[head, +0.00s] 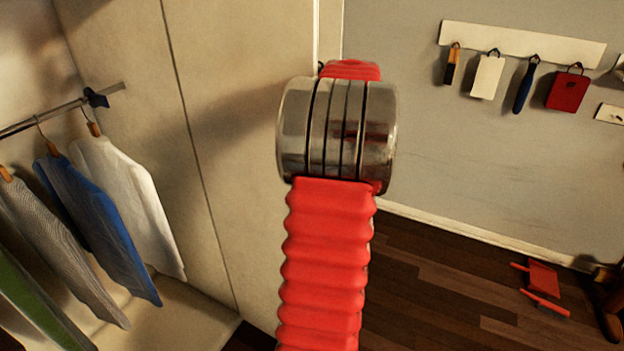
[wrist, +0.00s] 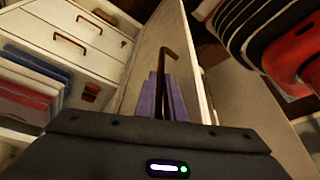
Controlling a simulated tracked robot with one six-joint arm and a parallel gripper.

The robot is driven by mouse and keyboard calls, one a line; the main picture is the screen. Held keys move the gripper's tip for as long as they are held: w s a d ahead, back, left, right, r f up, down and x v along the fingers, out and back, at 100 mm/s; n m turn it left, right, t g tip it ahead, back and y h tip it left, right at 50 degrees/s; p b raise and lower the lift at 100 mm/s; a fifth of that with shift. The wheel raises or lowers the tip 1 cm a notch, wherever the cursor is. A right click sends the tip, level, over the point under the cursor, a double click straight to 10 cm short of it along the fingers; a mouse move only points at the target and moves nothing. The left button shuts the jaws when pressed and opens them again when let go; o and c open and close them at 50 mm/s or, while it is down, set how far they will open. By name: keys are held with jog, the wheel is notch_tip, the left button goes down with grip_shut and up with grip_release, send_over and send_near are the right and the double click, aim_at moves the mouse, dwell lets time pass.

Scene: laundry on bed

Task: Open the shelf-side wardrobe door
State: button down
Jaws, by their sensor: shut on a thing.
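In the wrist view a pale wardrobe door (wrist: 148,58) stands steeply across the middle, with its narrow edge on the right. A dark brown bent bar handle (wrist: 167,57) shows in front of it. The purple fingers of my gripper (wrist: 165,92) are shut around the lower part of this handle, which is partly hidden between them. Drawers (wrist: 75,35) and shelves show to the left of the door, so the wardrobe is open there. In the head view my red arm hides the gripper and handle. A pale wardrobe panel (head: 240,110) stands behind the arm; I cannot tell whether it is this door.
Shirts (head: 100,225) hang from a rail (head: 50,115) at the left of the head view. A red object (head: 543,280) lies on the dark floor. Folded clothes (wrist: 35,85) fill a shelf.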

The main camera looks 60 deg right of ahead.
jog(key=c, duration=1.8)
grip_release()
jog(key=shift+c, duration=0.2)
jog(key=v, duration=1.3)
jog(key=shift+r, duration=0.35)
jog(key=shift+s, duration=0.2)
